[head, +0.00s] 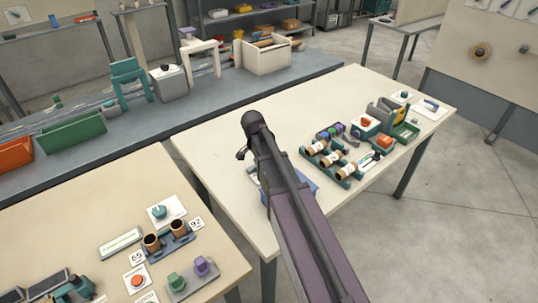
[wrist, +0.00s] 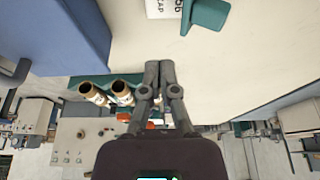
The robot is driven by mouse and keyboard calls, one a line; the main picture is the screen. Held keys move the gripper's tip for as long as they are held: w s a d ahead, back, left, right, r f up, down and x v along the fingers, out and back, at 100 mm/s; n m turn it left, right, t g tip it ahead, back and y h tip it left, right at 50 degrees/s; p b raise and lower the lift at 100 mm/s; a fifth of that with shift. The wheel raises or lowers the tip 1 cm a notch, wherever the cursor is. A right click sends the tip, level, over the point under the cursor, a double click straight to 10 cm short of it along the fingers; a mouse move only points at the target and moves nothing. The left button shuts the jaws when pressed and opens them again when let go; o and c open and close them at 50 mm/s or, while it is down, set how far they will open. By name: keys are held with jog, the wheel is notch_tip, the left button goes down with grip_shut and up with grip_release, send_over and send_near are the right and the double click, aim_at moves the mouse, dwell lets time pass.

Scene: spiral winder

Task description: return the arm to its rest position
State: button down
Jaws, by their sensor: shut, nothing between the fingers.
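My arm (head: 300,215) reaches up over the middle table in the head view, its bent dark joint near the picture's middle. I cannot make out the fingers there. In the wrist view my gripper (wrist: 159,66) points up the picture with its two fingers together and nothing between them. Pale table surface shows beyond the tips. Two open cardboard tubes (wrist: 93,94) sit to the left of the fingers, apart from them as far as I can tell.
A teal rack of tubes (head: 325,164) and several small parts stand right of my arm. A blue object (head: 307,184) is partly hidden behind the arm. The left table holds a tube stand (head: 168,245) and knobs. The middle table's left part is clear.

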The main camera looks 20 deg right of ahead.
dwell(0.4)
jog(key=s+a+f+n+g+y, duration=0.1)
jog(key=s+a+n+y, duration=0.2)
jog(key=s+n, duration=1)
jog(key=s+a, duration=0.1)
jog(key=s, duration=0.5)
jog(key=shift+s, duration=0.2)
